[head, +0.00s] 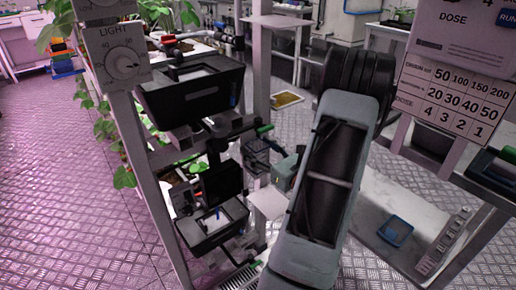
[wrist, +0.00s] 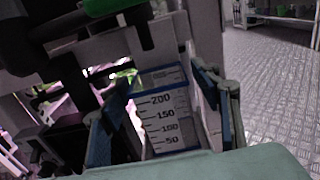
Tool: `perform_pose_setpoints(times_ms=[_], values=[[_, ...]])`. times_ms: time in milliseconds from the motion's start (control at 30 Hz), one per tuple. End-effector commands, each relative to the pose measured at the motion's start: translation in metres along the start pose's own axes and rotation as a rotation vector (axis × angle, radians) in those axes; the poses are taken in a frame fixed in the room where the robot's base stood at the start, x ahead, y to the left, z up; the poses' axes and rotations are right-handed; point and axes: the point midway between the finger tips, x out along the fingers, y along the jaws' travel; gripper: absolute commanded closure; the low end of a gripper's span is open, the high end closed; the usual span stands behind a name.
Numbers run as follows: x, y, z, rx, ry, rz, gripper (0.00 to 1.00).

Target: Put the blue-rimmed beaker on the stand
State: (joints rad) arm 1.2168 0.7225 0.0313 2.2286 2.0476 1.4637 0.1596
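The blue-rimmed beaker (wrist: 165,125) is clear, with a white panel of black marks from 50 to 200, and looks upright. In the wrist view it sits between the two blue-padded fingers of my gripper (wrist: 160,75). The fingers flank its rim, and contact is unclear. In the head view my gripper (head: 262,153) is at centre, beside the rack post, with dark outlines at the fingers that I cannot separate clearly from the beaker. Which piece is the stand is unclear; a pale flat plate (head: 268,203) shows just below the gripper.
A rack with black-framed trays (head: 190,92) and plants stands left of my gripper, its post close by. A dial panel marked LIGHT (head: 123,62) is at upper left. A bench (head: 415,205) with a blue dish (head: 395,231) is at right. Metal floor is open at left.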

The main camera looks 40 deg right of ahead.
Motion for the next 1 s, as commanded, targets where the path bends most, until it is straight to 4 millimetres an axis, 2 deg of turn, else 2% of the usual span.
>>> perform_pose_setpoints(times_ms=[300, 800, 1000], values=[[-0.001, 0.0, 0.006, 0.0, 0.0, -0.001, 0.43], [-0.1, -0.001, 0.005, 0.002, 0.0, -0.004, 0.43], [-0.118, -0.001, 0.004, 0.001, 0.0, -0.002, 0.43]])
